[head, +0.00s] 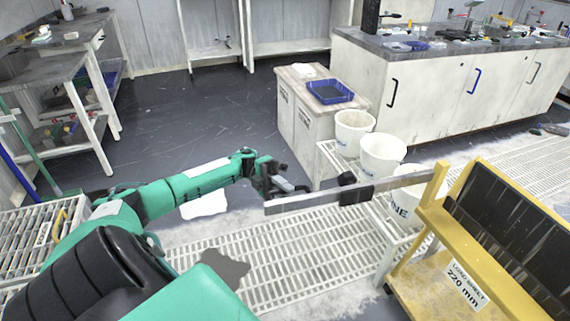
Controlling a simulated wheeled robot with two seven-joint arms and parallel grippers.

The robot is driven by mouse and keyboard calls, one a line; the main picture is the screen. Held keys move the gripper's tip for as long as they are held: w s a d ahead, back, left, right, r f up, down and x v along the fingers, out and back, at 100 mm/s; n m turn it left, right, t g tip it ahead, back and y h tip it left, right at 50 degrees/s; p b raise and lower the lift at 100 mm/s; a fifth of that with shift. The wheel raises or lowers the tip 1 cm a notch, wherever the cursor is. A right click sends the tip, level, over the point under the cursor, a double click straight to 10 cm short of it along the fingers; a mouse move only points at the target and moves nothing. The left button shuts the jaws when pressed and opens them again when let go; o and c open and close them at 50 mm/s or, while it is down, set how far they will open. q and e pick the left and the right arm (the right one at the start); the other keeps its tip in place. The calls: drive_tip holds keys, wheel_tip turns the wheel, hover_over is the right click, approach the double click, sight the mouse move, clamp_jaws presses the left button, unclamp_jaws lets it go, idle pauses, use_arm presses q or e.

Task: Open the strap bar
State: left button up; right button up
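The strap bar (310,199) is a long flat grey metal bar. Its right end meets an upright yellow post (436,184) of the yellow rack, and it reaches left across the grated floor. A black block (356,194) sits around its middle. My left gripper (288,186) is just above and behind the bar's free left end. I cannot tell whether it touches the bar or how its fingers stand, as they are small and dark. My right gripper is not in view.
The yellow rack (445,275) with dark slotted panels stands at the right. White buckets (381,154) stand on a white stand behind the bar. A cabinet (302,130) with a blue tray (330,91) is beyond.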

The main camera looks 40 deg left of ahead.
use_arm(q)
drive_tip(key=shift+o, duration=1.4)
drive_tip(key=shift+a, duration=0.1)
